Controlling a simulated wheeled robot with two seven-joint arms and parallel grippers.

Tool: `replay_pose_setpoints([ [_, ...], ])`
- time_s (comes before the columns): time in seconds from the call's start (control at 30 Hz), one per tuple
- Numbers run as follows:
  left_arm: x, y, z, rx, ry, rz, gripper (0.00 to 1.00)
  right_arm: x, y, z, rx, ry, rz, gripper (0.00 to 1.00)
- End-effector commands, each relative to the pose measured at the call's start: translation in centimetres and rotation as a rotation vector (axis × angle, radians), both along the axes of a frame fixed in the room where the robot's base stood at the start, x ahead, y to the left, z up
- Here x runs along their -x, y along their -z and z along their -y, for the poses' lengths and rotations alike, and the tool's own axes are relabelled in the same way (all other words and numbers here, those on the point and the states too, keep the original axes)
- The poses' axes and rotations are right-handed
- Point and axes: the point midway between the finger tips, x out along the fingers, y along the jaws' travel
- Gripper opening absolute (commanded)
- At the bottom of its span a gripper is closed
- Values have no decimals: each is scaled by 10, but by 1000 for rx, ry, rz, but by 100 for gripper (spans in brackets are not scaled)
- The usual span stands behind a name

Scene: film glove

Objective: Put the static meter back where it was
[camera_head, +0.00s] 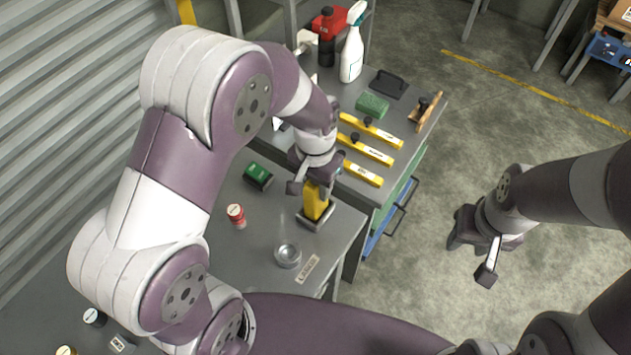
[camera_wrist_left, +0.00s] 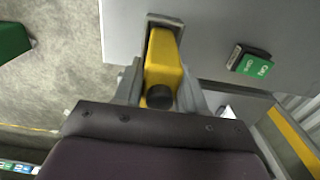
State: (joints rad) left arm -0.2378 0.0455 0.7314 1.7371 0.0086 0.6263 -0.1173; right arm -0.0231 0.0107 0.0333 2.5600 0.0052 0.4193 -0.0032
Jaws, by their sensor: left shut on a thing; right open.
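The static meter appears to be the yellow block-shaped device (camera_head: 315,203) at the right part of the grey bench. My left gripper (camera_head: 315,187) is shut on it from above, and it stands upright. In the left wrist view the yellow meter (camera_wrist_left: 163,62) with a round dark knob sits between the two fingers. Its lower end is at a grey holder (camera_head: 316,226), whose rim also shows in the left wrist view (camera_wrist_left: 166,19). I cannot tell whether it is fully seated. My right gripper (camera_head: 472,258) is open and empty over the floor.
A green box (camera_head: 258,176), a red-capped container (camera_head: 236,215), a round glass dish (camera_head: 288,254) and a label strip (camera_head: 307,269) are near the holder. Behind are several yellow bars (camera_head: 366,149), a green block (camera_head: 372,105) and a white spray bottle (camera_head: 351,50).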

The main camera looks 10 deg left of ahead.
Motion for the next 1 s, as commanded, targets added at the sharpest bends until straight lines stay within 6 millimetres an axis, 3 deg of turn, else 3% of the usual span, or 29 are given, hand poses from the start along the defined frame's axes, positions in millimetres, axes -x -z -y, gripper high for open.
replay_pose_setpoints([
  [0.33, 0, 8, 0, 0, 0, -1, 0, 0, 5, 0, 0, 0, 0, 43],
  [0.37, 0, 8, 0, 0, 0, 0, 44, 0, 5, 0, 0, 0, 0, 43],
  [0.43, 0, 7, 0, 0, 0, 0, 66, 0, 4, 0, 0, 0, 0, 43],
  [0.47, 0, 7, 0, 0, 0, 0, 70, 0, 4, 0, 0, 0, 0, 43],
  [0.77, 0, 5, 0, 0, 0, 1, 70, 0, 5, 0, 0, 0, 0, 43],
  [0.87, -1, -9, 0, 1, 0, 4, 70, 0, 7, 0, 0, 0, 0, 43],
  [1.0, -1, -46, 0, 1, 0, 6, 70, 0, 12, 0, 0, 0, 0, 43],
])
